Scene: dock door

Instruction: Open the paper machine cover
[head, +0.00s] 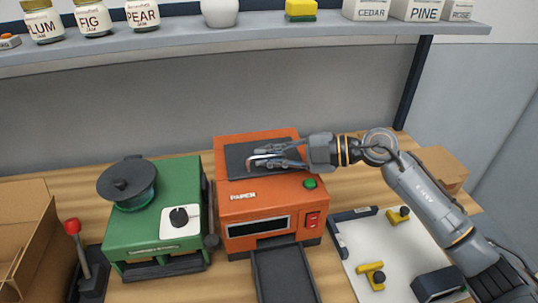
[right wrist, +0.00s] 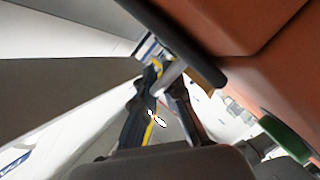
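The orange paper machine (head: 260,207) stands on the wooden bench, with "PAPER" on its front. Its dark cover (head: 237,163) lies on top and looks down, or nearly so. A pale metal handle (head: 256,161) sits on the cover; it also shows as a grey bar in the right wrist view (right wrist: 170,77). My right gripper (head: 270,157) reaches in from the right over the cover. Its fingers (right wrist: 160,95) are close together on either side of the handle and seem to grip it, partly hiding it. My left gripper is not in view.
A green machine (head: 158,220) with a black pan-like top stands to the left, beside a red-knobbed lever (head: 73,227). A dark tray (head: 283,274) extends from the paper machine's front. A white board (head: 395,250) with yellow pieces lies at right. A shelf (head: 250,32) runs above.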

